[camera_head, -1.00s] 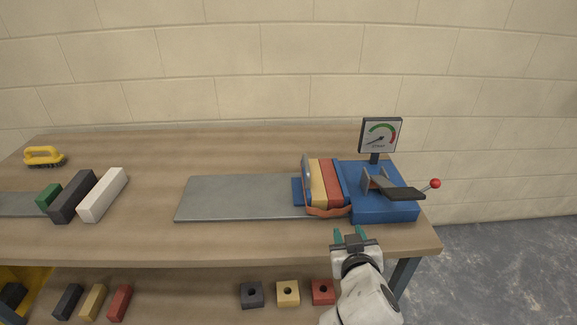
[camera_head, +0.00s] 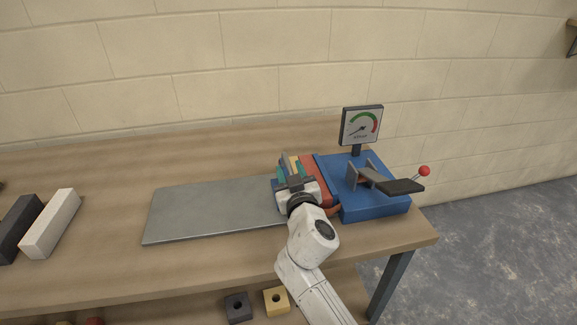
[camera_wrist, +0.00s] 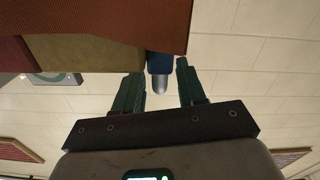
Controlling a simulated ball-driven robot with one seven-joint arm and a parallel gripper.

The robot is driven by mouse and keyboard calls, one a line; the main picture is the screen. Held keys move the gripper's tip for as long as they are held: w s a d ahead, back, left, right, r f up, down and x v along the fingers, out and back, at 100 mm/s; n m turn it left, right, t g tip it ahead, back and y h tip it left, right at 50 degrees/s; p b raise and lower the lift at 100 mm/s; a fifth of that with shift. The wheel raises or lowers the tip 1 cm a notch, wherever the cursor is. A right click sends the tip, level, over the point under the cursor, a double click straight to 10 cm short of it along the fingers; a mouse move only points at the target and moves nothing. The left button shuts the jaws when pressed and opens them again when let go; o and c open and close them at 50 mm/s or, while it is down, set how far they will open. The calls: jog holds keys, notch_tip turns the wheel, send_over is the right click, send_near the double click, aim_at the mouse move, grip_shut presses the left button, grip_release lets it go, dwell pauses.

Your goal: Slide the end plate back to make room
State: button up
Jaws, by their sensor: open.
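The blue clamp unit (camera_head: 375,206) stands at the right end of the bench, with a red block (camera_head: 313,166) and a yellow block beside its left side. The end plate (camera_head: 284,158) is at the left end of this row and is mostly hidden by my gripper. My gripper (camera_head: 294,170) is open at that end, its green fingers pointing toward the wall. In the wrist view, a blue piece (camera_wrist: 160,62) with a grey rounded end (camera_wrist: 160,86) shows between the open fingers (camera_wrist: 160,92). I cannot tell whether they touch it.
A grey flat plate (camera_head: 210,208) lies clear left of the row. A dial gauge (camera_head: 361,126) and a red-knobbed lever (camera_head: 400,185) rise from the unit. White (camera_head: 50,224) and dark (camera_head: 16,228) blocks lie far left. Holed blocks (camera_head: 276,300) sit on the lower shelf.

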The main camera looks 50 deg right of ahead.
jog(key=shift+x, duration=0.95)
grip_shut()
